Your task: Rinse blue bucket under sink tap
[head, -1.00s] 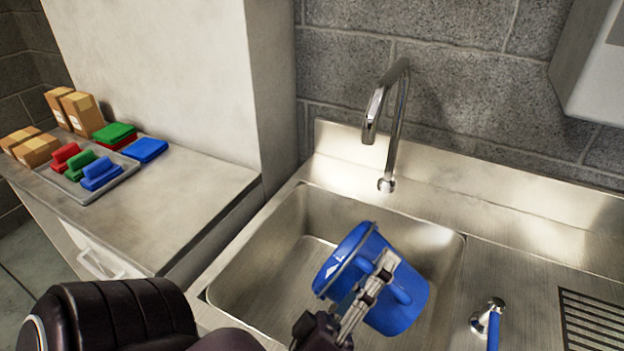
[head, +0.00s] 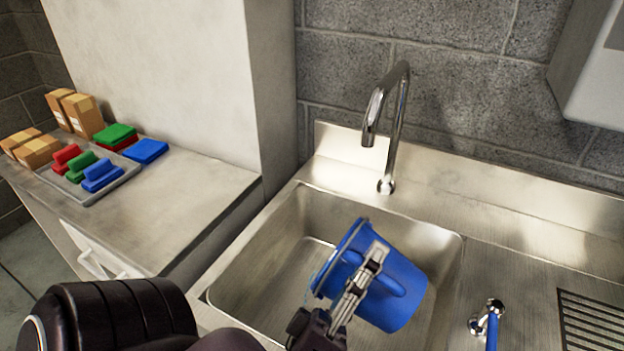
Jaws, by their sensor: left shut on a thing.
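The blue bucket (head: 402,284) is tilted on its side over the sink basin (head: 283,232), its mouth facing left. My left gripper (head: 372,262) is shut on the bucket at its side, and the fingers cover part of it. The chrome tap (head: 392,120) stands behind the basin, with its spout above and behind the bucket. No water stream shows from the spout. A tap lever with a blue handle (head: 492,325) stands on the counter right of the basin. My right gripper is not in view.
On the left counter (head: 190,200) a grey tray (head: 112,183) holds red, green and blue brushes. Folded green and blue cloths (head: 147,151) and several cardboard boxes (head: 82,114) lie near it. A drain grate (head: 592,318) is at the right. A white wall unit (head: 590,75) hangs at upper right.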

